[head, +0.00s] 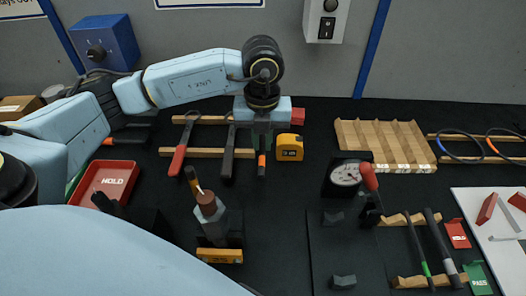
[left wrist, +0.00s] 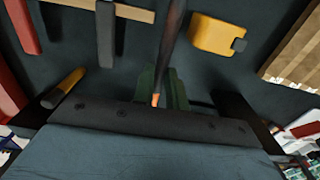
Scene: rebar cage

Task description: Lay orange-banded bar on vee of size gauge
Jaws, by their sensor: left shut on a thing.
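My left gripper (head: 262,132) is in the upper middle of the head view, fingers pointing down. It is shut on the dark orange-banded bar (head: 262,168); the orange band shows just below the fingers. In the left wrist view the bar (left wrist: 172,45) runs up from the orange band between the green finger parts (left wrist: 165,88). The size gauge has a round white dial (head: 345,175) and a red-handled lever, to the right of and nearer than the gripper. Dark vee blocks (head: 333,217) (head: 342,282) sit on a dark plate near it, with nothing on them. My right gripper is not visible.
A yellow tape measure (head: 290,147) is just right of the gripper. Red- and dark-handled tools (head: 180,150) lie on wooden strips to its left. More bars (head: 440,245) lie on a wooden rack at right. A red HOLD tray (head: 106,183) is at left. A wooden slotted tray (head: 385,145) stands behind the gauge.

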